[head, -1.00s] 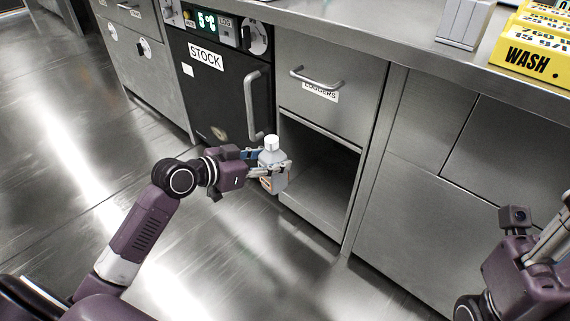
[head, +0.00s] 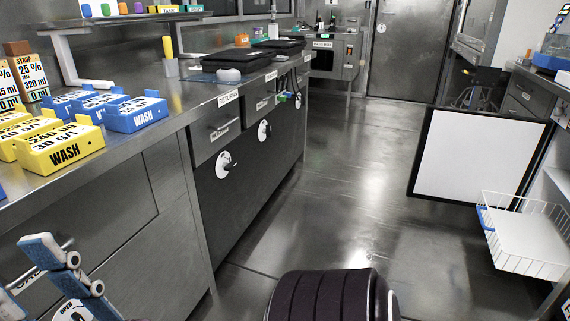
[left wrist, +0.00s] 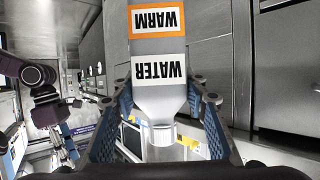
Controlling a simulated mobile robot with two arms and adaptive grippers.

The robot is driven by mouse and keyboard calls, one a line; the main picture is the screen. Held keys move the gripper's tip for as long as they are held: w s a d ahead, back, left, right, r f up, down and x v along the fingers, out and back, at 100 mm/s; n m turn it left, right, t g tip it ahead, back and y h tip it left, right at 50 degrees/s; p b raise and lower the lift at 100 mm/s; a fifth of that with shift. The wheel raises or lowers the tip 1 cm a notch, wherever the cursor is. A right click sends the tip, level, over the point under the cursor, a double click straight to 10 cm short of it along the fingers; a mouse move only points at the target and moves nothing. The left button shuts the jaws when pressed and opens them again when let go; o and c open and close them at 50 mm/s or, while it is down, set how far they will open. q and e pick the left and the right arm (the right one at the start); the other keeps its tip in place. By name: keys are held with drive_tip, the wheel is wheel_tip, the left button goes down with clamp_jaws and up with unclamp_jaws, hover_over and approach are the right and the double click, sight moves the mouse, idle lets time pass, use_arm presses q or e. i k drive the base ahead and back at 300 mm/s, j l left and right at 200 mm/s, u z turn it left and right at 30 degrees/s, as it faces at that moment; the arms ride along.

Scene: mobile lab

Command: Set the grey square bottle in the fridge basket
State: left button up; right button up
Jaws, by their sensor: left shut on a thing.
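The grey square bottle (left wrist: 160,98) fills the middle of the left wrist view, with an orange WARM label and a white WATER label, both upside down there. My left gripper (left wrist: 160,105) is shut on it, one blue-and-grey finger on each side. In the head view, the bottle does not show. Blue gripper fingers (head: 68,272), apparently my right gripper's, show at the lower left with no bottle at them; their opening is unclear. A white wire basket (head: 530,243) with a blue clip stands out at the right edge, looking empty.
A white panel with a black border (head: 475,155), like an open fridge door, stands beside the basket. The steel counter (head: 190,112) on the left carries yellow WASH blocks (head: 62,148) and blue blocks (head: 135,114). The floor (head: 340,190) between is clear.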

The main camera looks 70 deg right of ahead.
sight(504, 236)
drive_tip(key=l+z, duration=0.1)
drive_tip(key=z, duration=1.75)
drive_tip(key=i+l+z, duration=0.1)
drive_tip(key=z, duration=0.4)
drive_tip(key=i+l+z, duration=0.2)
drive_tip(key=z, duration=0.25)
drive_tip(key=i+z, duration=0.15)
drive_tip(key=z, duration=0.35)
drive_tip(key=i+z, duration=0.2)
drive_tip(key=z, duration=0.25)
drive_tip(key=i+j+z, duration=0.25)
drive_tip(key=i+z, duration=0.15)
drive_tip(key=i+j+z, duration=0.4)
drive_tip(key=i, duration=0.15)
drive_tip(key=i+j+z, duration=0.45)
drive_tip(key=i+j, duration=0.15)
drive_tip(key=j, duration=0.2)
drive_tip(key=i+j, duration=0.15)
drive_tip(key=j, duration=0.15)
drive_tip(key=i+j, duration=0.15)
drive_tip(key=j, duration=0.2)
